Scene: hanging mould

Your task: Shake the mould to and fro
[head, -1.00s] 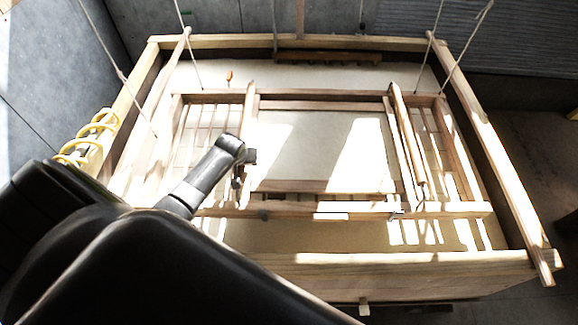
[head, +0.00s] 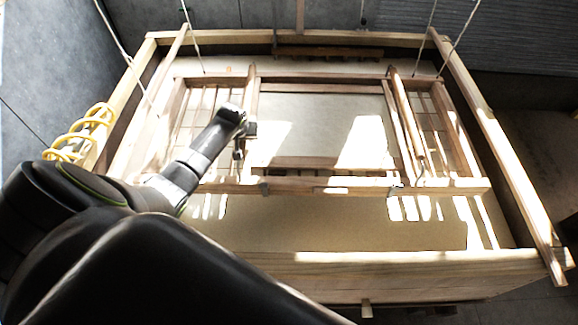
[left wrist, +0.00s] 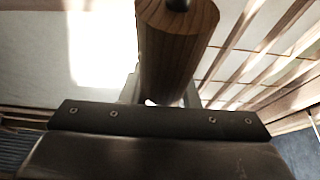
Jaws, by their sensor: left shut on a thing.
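The mould (head: 330,183) is a wooden frame with a pale sheet in its middle and slatted sides, hung on ropes inside a larger wooden vat. My left gripper (head: 240,150) is at the left inner bar of the mould in the head view. In the left wrist view my left gripper (left wrist: 165,100) is shut on a round wooden handle (left wrist: 178,40), which stands up between the fingers. The fingertips are partly hidden behind the handle. My right gripper is not in view.
The vat's front wall (head: 400,275) and its side rails (head: 510,170) surround the mould. Ropes (head: 193,35) come down from above. A yellow coiled hose (head: 85,130) is at the left. A dark comb-like rack (head: 330,52) lies at the back.

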